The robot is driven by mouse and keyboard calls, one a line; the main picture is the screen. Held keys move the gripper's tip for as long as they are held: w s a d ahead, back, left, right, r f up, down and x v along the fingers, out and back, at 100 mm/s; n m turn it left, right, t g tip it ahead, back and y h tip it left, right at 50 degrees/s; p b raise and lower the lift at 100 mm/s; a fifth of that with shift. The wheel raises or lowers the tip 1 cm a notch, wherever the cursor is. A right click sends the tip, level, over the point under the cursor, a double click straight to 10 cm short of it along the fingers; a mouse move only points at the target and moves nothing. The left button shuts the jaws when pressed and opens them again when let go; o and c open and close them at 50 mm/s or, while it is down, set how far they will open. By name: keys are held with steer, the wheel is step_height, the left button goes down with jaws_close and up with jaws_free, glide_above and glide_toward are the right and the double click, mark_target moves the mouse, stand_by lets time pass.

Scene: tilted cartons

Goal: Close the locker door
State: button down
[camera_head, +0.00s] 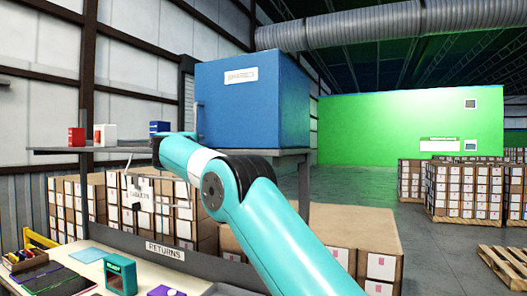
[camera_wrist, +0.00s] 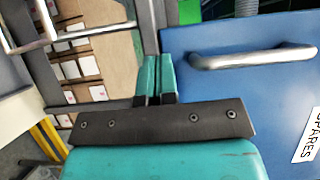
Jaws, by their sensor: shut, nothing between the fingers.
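The blue locker (camera_head: 245,105) stands on a shelf at the centre of the head view, with a white label on its face and a grey handle (camera_head: 199,118) at its left edge. I cannot tell whether its door is ajar or flush. In the wrist view the blue door (camera_wrist: 240,85) fills the right side, with its metal handle (camera_wrist: 255,56) near the top and a SPARES label at the right edge. My gripper (camera_wrist: 159,62) has its two teal fingers close together and empty, just left of the door. In the head view my arm hides the gripper.
The shelf (camera_head: 100,149) left of the locker holds small red, white and blue boxes. Below are stacked cartons (camera_head: 205,235) and a bench with a RETURNS sign (camera_head: 165,251).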

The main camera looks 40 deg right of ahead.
steer(key=s+a+b, duration=0.5)
steer(key=a+b, duration=0.1)
steer(key=a, duration=0.7)
steer(key=s+a+f+n+g+y, duration=0.2)
steer(key=s+a+f+n+y, duration=0.4)
steer(key=f+n, duration=0.35)
steer(key=s+a+f+n+g+y, duration=0.2)
steer(key=s+a+f+n+y, duration=0.5)
steer(key=n, duration=0.3)
steer(key=s+a+f+n+g+y, duration=0.1)
steer(key=s+f+n+g, duration=0.2)
steer(key=s+f, duration=0.3)
steer(key=s+a+f+n+g+y+b, duration=0.1)
steer(key=s+f+n, duration=0.5)
steer(key=s, duration=1.1)
steer(key=s+a+f+n+g+b, duration=0.1)
steer(key=s+f+n+g, duration=0.3)
steer(key=s, duration=0.7)
steer(key=shift+s+a+f+n+g+y, duration=0.4)
steer(key=shift+a+f+g, duration=0.25)
steer(key=shift+f+g, duration=0.3)
